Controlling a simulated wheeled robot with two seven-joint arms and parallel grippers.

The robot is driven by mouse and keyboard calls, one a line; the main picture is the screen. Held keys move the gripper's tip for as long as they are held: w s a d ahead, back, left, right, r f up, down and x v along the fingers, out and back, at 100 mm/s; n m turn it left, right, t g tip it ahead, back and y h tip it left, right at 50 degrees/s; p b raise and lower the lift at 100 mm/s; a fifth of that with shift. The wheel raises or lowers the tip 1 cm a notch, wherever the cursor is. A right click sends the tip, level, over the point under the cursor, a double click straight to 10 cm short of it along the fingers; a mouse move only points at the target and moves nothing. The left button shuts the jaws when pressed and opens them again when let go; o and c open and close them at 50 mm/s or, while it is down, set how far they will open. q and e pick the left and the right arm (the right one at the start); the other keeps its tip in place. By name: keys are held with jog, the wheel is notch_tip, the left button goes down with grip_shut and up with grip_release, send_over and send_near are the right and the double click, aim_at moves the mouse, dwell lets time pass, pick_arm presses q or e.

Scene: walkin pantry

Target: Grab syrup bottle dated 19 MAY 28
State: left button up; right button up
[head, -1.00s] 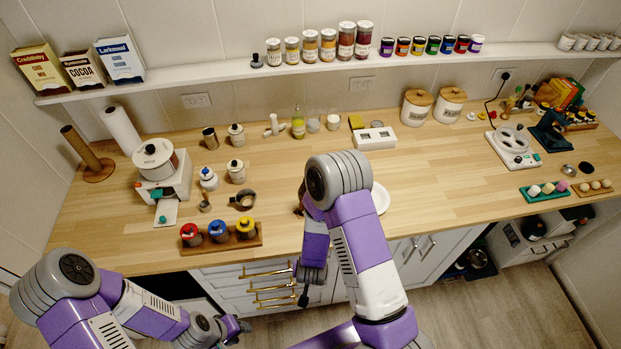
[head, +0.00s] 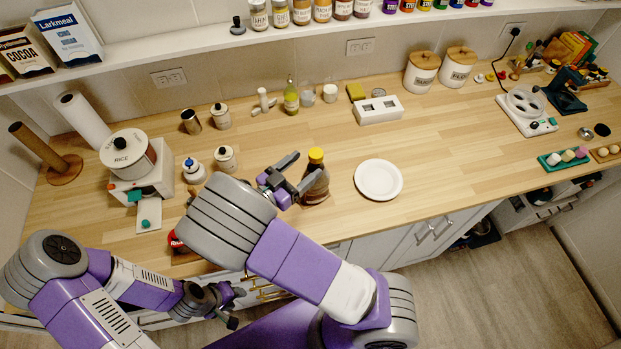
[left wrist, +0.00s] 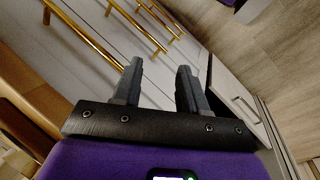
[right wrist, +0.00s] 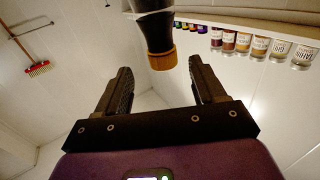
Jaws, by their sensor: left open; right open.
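A dark brown bottle with a yellow cap (head: 317,183) stands upright on the wooden counter. I cannot read any date on it. My right gripper (head: 304,166) is open and close beside the bottle on its left. In the right wrist view, the dark bottle with its orange-yellow cap (right wrist: 158,35) shows beyond the open fingers (right wrist: 160,66), nearer the right finger; I cannot tell if they touch. My left gripper (head: 236,307) is open and empty, low in front of the drawers, and its open fingers show in the left wrist view (left wrist: 158,75).
A white plate (head: 379,180) lies right of the bottle. A white box-like appliance (head: 378,110), a green-yellow bottle (head: 291,99) and canisters (head: 421,74) stand behind. A rice dispenser (head: 128,155) is at left. Brass drawer handles (left wrist: 84,41) are near my left gripper.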

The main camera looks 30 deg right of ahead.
aim_at(320, 152)
jog(key=shift+d, duration=0.45)
jog(key=x, duration=0.6)
jog(key=shift+w+d+f, duration=0.2)
jog(key=shift+w, duration=0.25)
grip_shut()
jog(key=shift+r, duration=0.1)
